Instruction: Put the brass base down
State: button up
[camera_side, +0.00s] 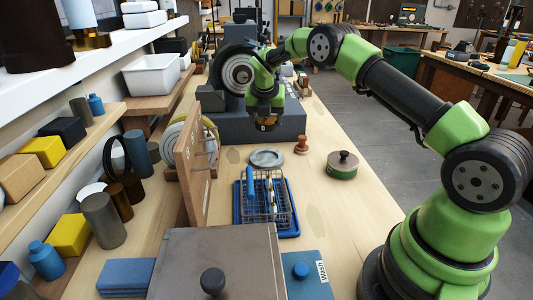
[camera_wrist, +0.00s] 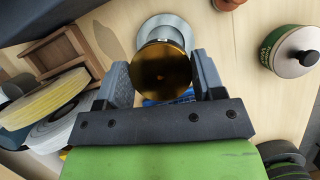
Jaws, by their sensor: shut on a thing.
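My gripper (camera_side: 267,118) is shut on the brass base and holds it in the air above the bench, near the dark grey machine. In the wrist view, the brass base (camera_wrist: 161,71) is a round, dark golden disc between the two grey fingers of my gripper (camera_wrist: 160,85). In the side view only a little brass (camera_side: 267,126) shows below the gripper. A round grey dish (camera_side: 267,158) lies on the bench below and nearer the side camera. It shows partly behind the brass base in the wrist view (camera_wrist: 150,33).
A green and cream pot with a black knob (camera_side: 342,165) and a reddish-brown stamp-like piece (camera_side: 301,146) stand to the right. A wire rack on a blue tray (camera_side: 242,213) stands nearer the camera. A wooden board (camera_side: 197,185) stands upright at left. Bench right of the rack is clear.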

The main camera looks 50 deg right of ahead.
notch_tip(320, 180, down, 8)
jog(key=shift+f, duration=0.2)
dwell(0.3)
jog(key=shift+f, duration=0.6)
jog(key=o, duration=1.2)
jog(key=shift+o, duration=0.2)
